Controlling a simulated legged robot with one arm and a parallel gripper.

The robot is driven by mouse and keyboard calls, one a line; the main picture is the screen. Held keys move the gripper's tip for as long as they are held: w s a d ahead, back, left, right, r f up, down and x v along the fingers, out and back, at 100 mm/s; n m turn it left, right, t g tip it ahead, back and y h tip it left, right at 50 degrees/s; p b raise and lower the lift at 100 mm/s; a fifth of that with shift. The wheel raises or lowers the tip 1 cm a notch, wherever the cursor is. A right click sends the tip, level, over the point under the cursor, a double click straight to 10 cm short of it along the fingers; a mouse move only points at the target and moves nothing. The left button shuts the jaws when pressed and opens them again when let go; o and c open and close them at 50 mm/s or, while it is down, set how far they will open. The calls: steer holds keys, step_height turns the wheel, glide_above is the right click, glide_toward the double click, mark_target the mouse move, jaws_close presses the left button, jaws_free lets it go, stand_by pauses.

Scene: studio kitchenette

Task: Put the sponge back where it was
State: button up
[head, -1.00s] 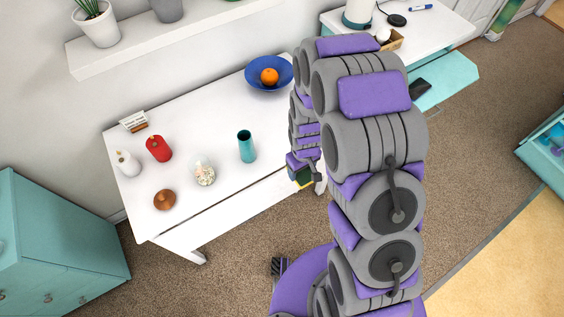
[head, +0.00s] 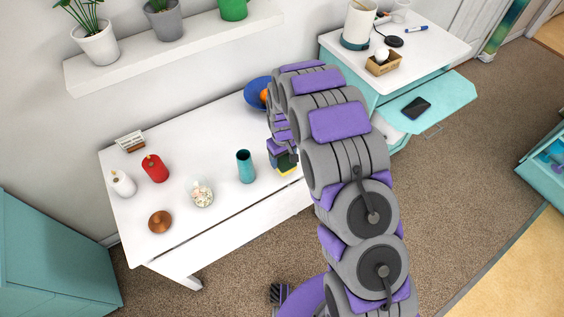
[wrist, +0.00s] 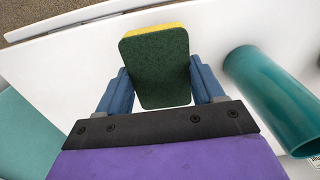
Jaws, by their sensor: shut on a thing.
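The sponge (wrist: 157,68), green on one broad face with a yellow layer behind, is held between the two blue fingers of my gripper (wrist: 160,90) in the wrist view. In the head view the sponge (head: 287,163) shows at the end of my arm, over the right part of the white table (head: 215,225). My gripper (head: 284,154) is partly hidden by my arm there. Whether the sponge touches the table top is not clear. A teal cup (head: 245,167) stands just left of the sponge; in the wrist view the cup (wrist: 272,95) is close to the right finger.
A blue bowl (head: 255,94) with an orange is behind my arm. A white bottle (head: 123,183), red bottle (head: 155,168), glass jar (head: 202,194), brown round object (head: 160,221) and small card holder (head: 130,141) stand on the table's left. A shelf (head: 170,50) hangs above.

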mark_target(283, 157)
steer(key=shift+w, duration=0.4)
step_height(283, 157, down, 4)
steer(key=shift+d+r+b, duration=0.1)
steer(key=shift+r+b, duration=0.05)
steer(key=shift+b, duration=0.6)
steer(key=shift+r, duration=0.1)
steer(key=o, duration=1)
